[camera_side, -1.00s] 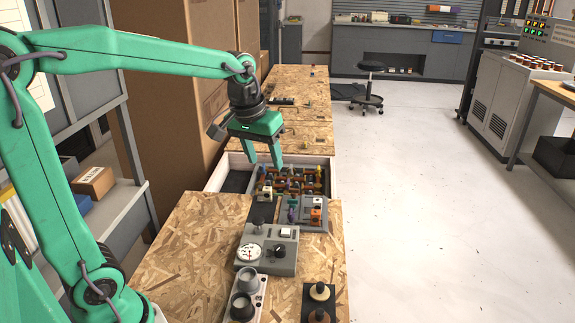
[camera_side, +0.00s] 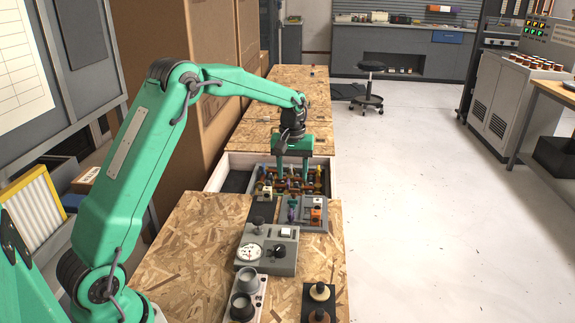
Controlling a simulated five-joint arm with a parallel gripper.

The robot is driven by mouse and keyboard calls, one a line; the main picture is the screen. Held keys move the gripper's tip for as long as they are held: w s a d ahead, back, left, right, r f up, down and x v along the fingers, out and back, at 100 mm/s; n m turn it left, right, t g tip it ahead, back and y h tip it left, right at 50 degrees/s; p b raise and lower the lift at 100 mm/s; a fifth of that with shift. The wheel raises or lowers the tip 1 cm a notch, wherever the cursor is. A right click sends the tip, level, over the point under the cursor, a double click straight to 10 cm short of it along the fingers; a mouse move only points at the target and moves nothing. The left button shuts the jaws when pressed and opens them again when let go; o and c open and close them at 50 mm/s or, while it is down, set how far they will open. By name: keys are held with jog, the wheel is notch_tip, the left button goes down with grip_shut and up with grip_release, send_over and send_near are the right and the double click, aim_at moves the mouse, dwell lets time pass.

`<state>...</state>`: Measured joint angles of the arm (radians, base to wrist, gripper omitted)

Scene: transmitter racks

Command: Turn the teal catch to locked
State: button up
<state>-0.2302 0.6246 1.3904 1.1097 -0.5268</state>
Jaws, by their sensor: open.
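My gripper (camera_side: 292,179) points down over the board of small coloured parts (camera_side: 265,175) in the pale-walled tray. Its two green fingers are apart, one to each side, with nothing seen held between them. A small teal-green piece (camera_side: 293,203) stands on the grey panel just nearer the camera than the fingers, and looks like the teal catch. It is too small to read its setting. A purple piece (camera_side: 292,214) is beside it. The fingers hide some of the parts behind them.
Nearer are a grey box with a dial and knob (camera_side: 283,251), a unit with two cups (camera_side: 245,301) and a dark stand (camera_side: 319,303). Bare chipboard (camera_side: 185,245) lies left.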

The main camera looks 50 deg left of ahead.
aim_at(293, 201)
jog(key=shift+w+a+f, duration=0.2)
jog(key=shift+f, duration=0.2)
jog(key=shift+w+a+f, duration=0.15)
jog(key=shift+f, duration=0.2)
jog(key=shift+f, duration=3.95)
jog(key=c, duration=1)
